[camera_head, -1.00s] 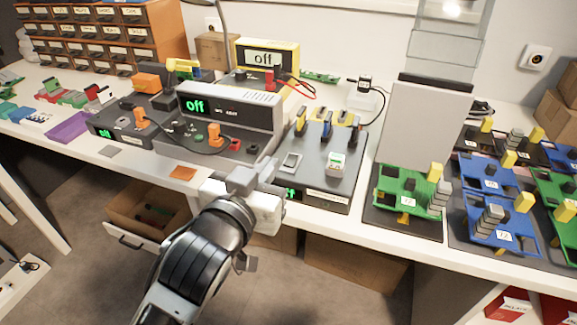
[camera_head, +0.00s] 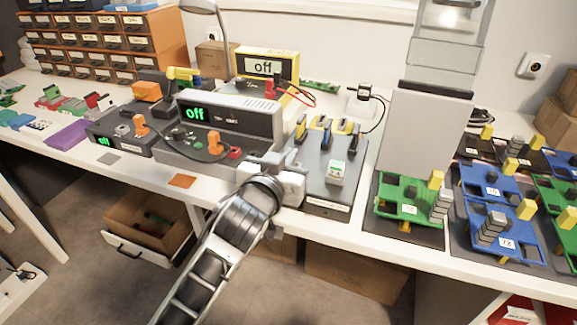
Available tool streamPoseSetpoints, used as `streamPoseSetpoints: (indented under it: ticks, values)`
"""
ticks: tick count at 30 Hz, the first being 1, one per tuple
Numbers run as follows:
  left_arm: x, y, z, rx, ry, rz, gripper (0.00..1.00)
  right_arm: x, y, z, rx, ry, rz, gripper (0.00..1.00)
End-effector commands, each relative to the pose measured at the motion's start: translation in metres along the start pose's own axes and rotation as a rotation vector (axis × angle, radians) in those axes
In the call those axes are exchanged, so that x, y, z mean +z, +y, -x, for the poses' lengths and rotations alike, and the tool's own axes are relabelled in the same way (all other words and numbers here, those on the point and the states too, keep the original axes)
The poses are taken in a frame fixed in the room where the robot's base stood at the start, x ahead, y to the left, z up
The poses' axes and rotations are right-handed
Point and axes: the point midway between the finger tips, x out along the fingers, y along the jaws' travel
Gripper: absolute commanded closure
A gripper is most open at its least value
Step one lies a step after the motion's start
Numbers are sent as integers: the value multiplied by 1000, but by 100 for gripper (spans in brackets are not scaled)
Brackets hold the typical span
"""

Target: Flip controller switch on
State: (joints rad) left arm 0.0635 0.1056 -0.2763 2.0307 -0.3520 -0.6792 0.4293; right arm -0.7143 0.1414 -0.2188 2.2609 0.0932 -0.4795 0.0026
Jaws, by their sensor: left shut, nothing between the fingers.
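A grey controller-like unit (camera_head: 222,118) stands at the middle of the bench, and its display reads "off" in green. Its sloped front carries small knobs, an orange plug and a red part near its right end. Which part is its switch is too small to tell. To its right is a dark grey box (camera_head: 318,180) with blue and yellow clamps and a small white-green block on top. My left gripper (camera_head: 274,161) is shut and empty, at the gap between the two, covering the dark box's left front. Whether it touches either is unclear. My right gripper is out of view.
A dark unit (camera_head: 122,130) with a green display stands left. Green (camera_head: 408,198) and blue (camera_head: 492,222) board fixtures fill the right. An open drawer (camera_head: 150,228) hangs below the bench's front edge.

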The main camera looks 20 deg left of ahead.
Motion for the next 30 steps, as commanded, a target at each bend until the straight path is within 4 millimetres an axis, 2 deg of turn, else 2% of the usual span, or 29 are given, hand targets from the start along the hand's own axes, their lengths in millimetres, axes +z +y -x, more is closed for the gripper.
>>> streamPoseSetpoints:
  ticks: [3, 7, 17, 24, 25, 26, 30]
  values:
    - [12, 0, -3, 0, 1, 0, 100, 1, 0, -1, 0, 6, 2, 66]
    - [16, 0, -4, 0, 2, 0, 100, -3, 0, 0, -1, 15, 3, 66]
    - [16, 0, -4, 0, 1, 0, 100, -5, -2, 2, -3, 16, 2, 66]
    - [11, 0, -6, 0, -75, 0, 100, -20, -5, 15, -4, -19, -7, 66]
    - [19, 0, -6, 0, -69, -1, 100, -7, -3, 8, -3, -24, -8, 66]
    - [20, 0, -6, 0, -67, -1, 100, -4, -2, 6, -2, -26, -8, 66]
    - [20, 0, -6, 0, -66, -1, 100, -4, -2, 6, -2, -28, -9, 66]
